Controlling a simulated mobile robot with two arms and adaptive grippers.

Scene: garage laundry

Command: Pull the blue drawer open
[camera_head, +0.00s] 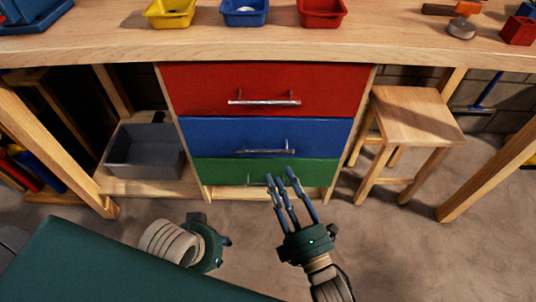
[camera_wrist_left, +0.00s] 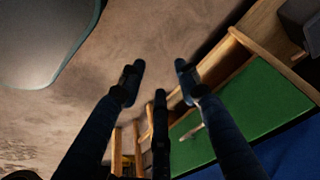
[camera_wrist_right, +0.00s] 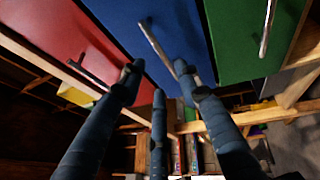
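The blue drawer (camera_head: 205,135) is the middle of three stacked drawers and looks flush with the others. Its silver bar handle (camera_head: 265,151) is horizontal. My right gripper (camera_head: 281,176) is in front of the stack, fingers spread and empty, the tips just below the blue handle in the head view. In the right wrist view, the handle (camera_wrist_right: 155,44) lies just beyond the fingertips; contact cannot be judged. My left gripper (camera_head: 218,241) is low at the left, away from the drawers. In the left wrist view its fingers (camera_wrist_left: 160,76) are spread and empty.
The red drawer (camera_head: 200,85) is above and the green drawer (camera_head: 215,172) below. A wooden stool (camera_head: 415,115) stands right, a grey bin (camera_head: 145,165) left on a low shelf. The workbench top (camera_head: 220,45) overhangs the drawers. The floor in front is clear.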

